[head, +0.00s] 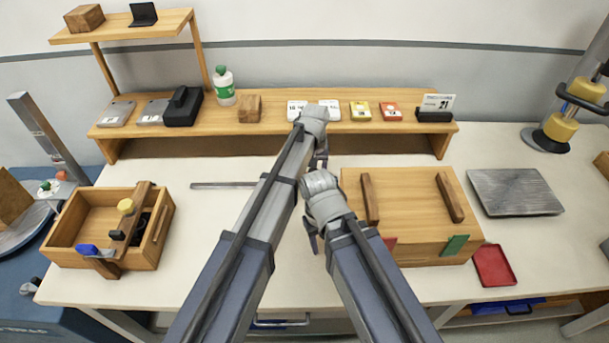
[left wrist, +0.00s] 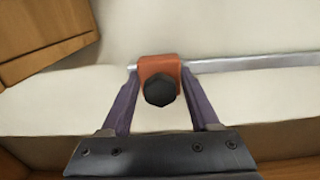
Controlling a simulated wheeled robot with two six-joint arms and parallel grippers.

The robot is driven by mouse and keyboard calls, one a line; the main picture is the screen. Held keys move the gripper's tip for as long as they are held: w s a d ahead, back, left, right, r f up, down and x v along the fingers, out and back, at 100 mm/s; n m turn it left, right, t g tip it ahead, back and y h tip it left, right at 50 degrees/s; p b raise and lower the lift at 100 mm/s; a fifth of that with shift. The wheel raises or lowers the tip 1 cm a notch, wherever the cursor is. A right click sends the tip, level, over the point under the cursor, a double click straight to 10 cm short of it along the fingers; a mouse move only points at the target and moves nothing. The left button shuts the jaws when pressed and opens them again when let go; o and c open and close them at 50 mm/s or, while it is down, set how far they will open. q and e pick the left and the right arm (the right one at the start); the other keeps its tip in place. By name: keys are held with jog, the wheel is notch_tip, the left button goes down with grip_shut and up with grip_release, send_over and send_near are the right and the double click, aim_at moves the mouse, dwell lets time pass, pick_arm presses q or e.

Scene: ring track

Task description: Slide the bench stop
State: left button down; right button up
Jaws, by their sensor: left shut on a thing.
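The bench stop (left wrist: 158,70) is an orange block with a black knob (left wrist: 160,92), seen in the left wrist view. It sits around a thin metal rail (left wrist: 250,63), near the rail's left end in that view. My left gripper (left wrist: 160,88) is shut on the stop, with one finger on each side. In the head view the rail (head: 222,185) shows to the left of my arms, while the stop is hidden behind them. My left gripper (head: 320,158) is above the bench in front of the shelf. My right gripper (head: 312,238) hangs nearer me, its finger gap unclear.
A wooden box with two dark bars (head: 408,190) stands right of my arms. An open wooden tray (head: 75,255) with tools stands at the left. A raised wooden shelf (head: 270,125) with small items runs along the back. Bare bench (head: 210,225) lies between tray and arms.

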pick_arm(q)
jog(key=shift+d, duration=0.25)
jog(key=shift+c, duration=0.6)
grip_release()
jog(key=shift+r, duration=0.15)
pick_arm(e)
jog(key=shift+r, duration=0.1)
pick_arm(q)
notch_tip(320, 180, up, 8)
jog(key=p, duration=0.8)
jog(key=shift+f, duration=0.2)
pick_arm(e)
notch_tip(320, 180, up, 8)
jog(key=shift+f, duration=0.2)
